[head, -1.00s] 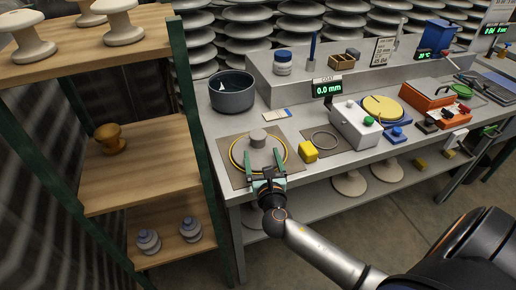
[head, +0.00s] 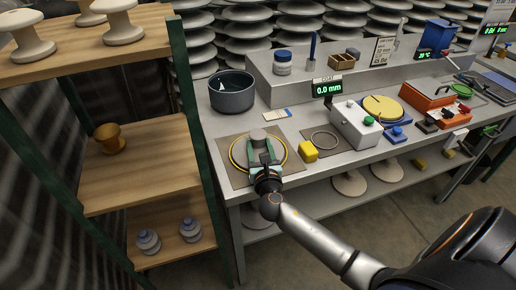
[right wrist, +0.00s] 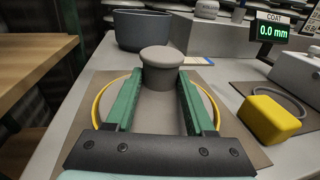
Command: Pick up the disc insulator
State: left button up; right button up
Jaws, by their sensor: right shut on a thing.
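The disc insulator is a grey disc with a raised round cap (right wrist: 162,56) and a yellow ring around it. It lies flat on a brown mat (right wrist: 65,150) at the bench's front left corner. In the head view its cap (head: 258,134) is partly covered by my gripper. My right gripper (head: 263,141) reaches over the disc from the front. Its two green fingers (right wrist: 160,88) are shut on the cap, one on each side. No gap shows between the disc and the mat. My left gripper is not in view.
A dark bowl (head: 232,92) stands behind the mat. A yellow block (head: 308,152) and a thin ring on a second mat (head: 325,140) are close on the right. A wooden shelf rack (head: 140,180) stands close on the left.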

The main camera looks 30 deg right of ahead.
grip_shut()
jog(key=shift+r, duration=0.2)
dwell(0.3)
